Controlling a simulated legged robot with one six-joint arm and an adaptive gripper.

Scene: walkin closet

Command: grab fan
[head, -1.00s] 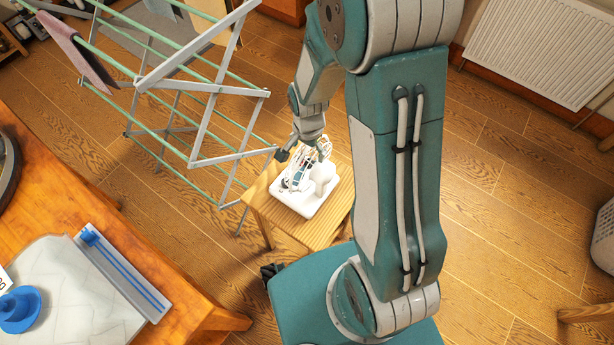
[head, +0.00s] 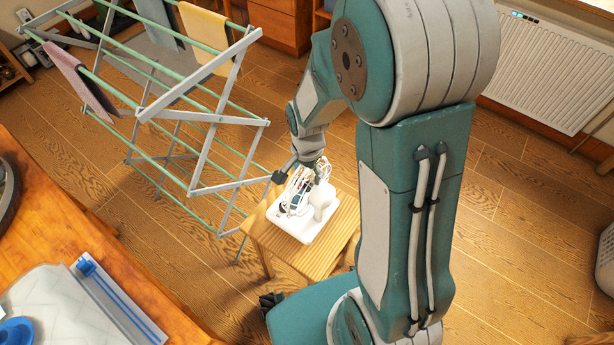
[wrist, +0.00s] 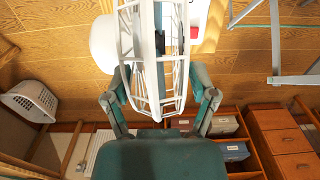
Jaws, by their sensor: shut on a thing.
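The fan (head: 297,189) has a white wire cage with dark parts inside. It is at the white tray (head: 304,232) on a small wooden stool, and I cannot tell whether it touches the tray. My gripper (head: 303,167) comes down on it from above. In the wrist view the fan (wrist: 152,62) fills the middle, its cage running between the two fingers of my gripper (wrist: 160,98). The fingers are shut on the cage, one on each side. The lower part of the fan is partly hidden.
A rounded white object (head: 323,194) stands on the tray beside the fan. A drying rack (head: 200,130) stands close on the left, and a wooden table (head: 40,195) is nearer left.

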